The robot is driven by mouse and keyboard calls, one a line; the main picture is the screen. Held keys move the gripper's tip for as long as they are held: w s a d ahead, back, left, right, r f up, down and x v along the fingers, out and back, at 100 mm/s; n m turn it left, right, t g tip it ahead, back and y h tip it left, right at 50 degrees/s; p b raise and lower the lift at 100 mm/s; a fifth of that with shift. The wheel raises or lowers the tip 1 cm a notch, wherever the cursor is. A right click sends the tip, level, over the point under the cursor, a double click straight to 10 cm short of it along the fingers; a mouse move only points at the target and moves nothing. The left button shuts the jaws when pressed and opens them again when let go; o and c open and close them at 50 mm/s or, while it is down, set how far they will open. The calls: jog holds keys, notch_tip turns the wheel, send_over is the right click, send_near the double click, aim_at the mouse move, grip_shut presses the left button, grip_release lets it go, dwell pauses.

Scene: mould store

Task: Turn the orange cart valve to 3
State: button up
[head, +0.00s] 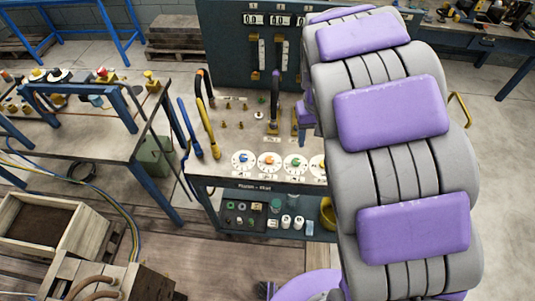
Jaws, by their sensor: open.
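The orange cart valve (268,160) is a small orange knob on a round white dial, on the near part of the cart top (222,174). It stands between a blue-knobbed dial (243,159) and a green-knobbed dial (295,162). Another dial (318,166) at the right is partly hidden by my arm. The dial marks are too small to read, so the knob's setting cannot be told. A purple part of my gripper (306,120) shows at the arm's left edge, above and right of the orange valve and apart from it. Most of my gripper is hidden behind my arm.
Yellow-handled (209,130) and dark upright tools stand on the cart's left and middle. A lower shelf (262,222) holds small jars and parts. A blue-framed workbench (100,130) stands left, and a wooden crate (50,222) lies lower left. My arm hides the cart's right side.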

jog(key=w+a+f+n, duration=0.2)
jog(key=w+a+f, duration=0.3)
jog(key=w+a, duration=0.15)
jog(key=n, duration=0.1)
send_near(269, 158)
jog(key=shift+y, duration=0.3)
jog(key=f, duration=0.3)
jog(key=f+b, duration=0.1)
jog(key=f, duration=0.1)
jog(key=f+b, duration=0.1)
jog(key=f, duration=0.2)
jog(key=shift+s+d+f, duration=0.25)
jog(key=shift+d+f, duration=0.1)
jog(key=c, duration=1)
